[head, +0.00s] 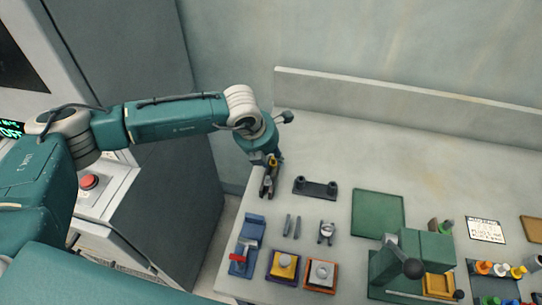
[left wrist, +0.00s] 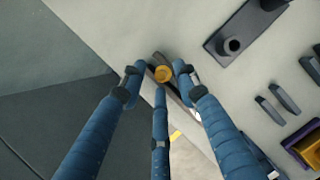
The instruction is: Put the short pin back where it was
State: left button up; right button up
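A short brass-coloured round piece (left wrist: 162,74), probably the short pin, shows end-on in the left wrist view. It is over a dark, narrow fixture (left wrist: 185,95) at the table's left edge. In the head view the brass piece (head: 273,161) shows small above the dark fixture (head: 267,187). My left gripper (left wrist: 160,78) points down with its three blue fingers spread around the brass piece. Small gaps show between fingertips and piece, so it looks open. The piece's lower end is hidden. My right gripper is not in view.
A green mat (head: 377,213) and green press (head: 425,250) stand farther right. A low wall runs behind.

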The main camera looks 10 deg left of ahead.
pick_arm(q)
jog(key=shift+r, duration=0.15)
jog(key=shift+r, duration=0.15)
jog(key=b+v, duration=0.3)
jog(key=v, duration=0.8)
jog(key=shift+r, duration=0.35)
jog(key=shift+s+a+f, duration=0.1)
jog(key=shift+s, duration=0.1)
